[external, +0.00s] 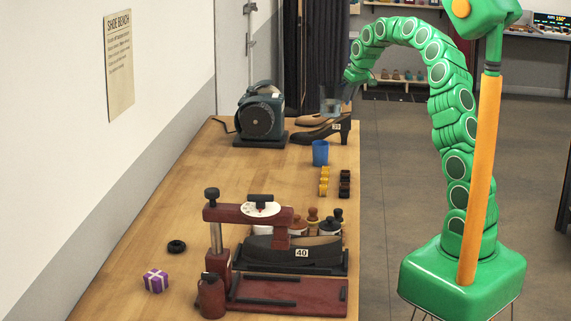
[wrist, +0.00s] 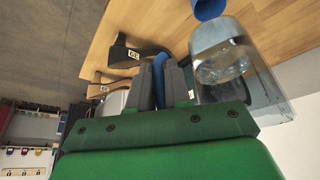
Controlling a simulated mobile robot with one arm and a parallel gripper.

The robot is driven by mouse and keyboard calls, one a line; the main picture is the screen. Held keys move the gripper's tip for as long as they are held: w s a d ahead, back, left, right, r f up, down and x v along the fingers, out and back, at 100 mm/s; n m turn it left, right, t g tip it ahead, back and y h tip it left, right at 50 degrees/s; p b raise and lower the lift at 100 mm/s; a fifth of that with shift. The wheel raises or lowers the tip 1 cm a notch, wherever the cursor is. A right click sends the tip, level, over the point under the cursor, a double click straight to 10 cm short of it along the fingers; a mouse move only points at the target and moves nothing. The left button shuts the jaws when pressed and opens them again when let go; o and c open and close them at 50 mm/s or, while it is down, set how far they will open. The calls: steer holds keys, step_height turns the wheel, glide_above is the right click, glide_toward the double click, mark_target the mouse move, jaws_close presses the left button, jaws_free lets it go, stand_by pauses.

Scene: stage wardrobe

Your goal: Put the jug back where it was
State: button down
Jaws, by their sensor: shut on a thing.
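The jug is clear, with a blue handle, and looks part filled with clear liquid. In the wrist view the jug (wrist: 235,65) is to the right of my gripper (wrist: 163,84), whose fingers are shut on the handle. In the external view my gripper (external: 346,88) is at the far end of the bench, and the jug (external: 330,103) shows faintly beside it, near the shoes. It looks held above the bench, but its exact height is hard to tell.
On the wooden bench (external: 185,215) a blue cup (external: 320,153) stands near black heeled shoe (external: 335,131) and a dark green machine (external: 261,116). Nearer are yellow and dark small pieces, bottles and a red shoe press (external: 290,290).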

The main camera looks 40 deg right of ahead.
mark_target(327, 100)
steer(key=shift+n, duration=0.4)
steer(key=a, duration=0.4)
steer(key=s+a, duration=0.1)
steer(key=a, duration=0.4)
steer(key=s+a, duration=0.1)
steer(key=a, duration=0.3)
steer(key=shift+s+a+r, duration=0.1)
steer(key=shift+a+r, duration=0.05)
steer(key=shift+a, duration=0.05)
steer(key=s+a+f, duration=0.1)
steer(key=s+a, duration=0.4)
steer(key=a, duration=0.5)
steer(key=shift+a+f, duration=0.55)
steer(key=shift+f, duration=2.1)
steer(key=shift+n+y, duration=0.3)
steer(key=shift+w+a+f, duration=0.15)
steer(key=shift+w+f, duration=2)
steer(key=shift+w, duration=0.1)
steer(key=shift+w+a+f, duration=0.15)
steer(key=shift+w+f, duration=2)
steer(key=shift+w, duration=0.1)
steer(key=shift+w+a+f, duration=0.15)
steer(key=shift+w+f, duration=2)
steer(key=shift+w, duration=0.1)
steer(key=shift+f, duration=0.1)
steer(key=c, duration=1.1)
jaws_free()
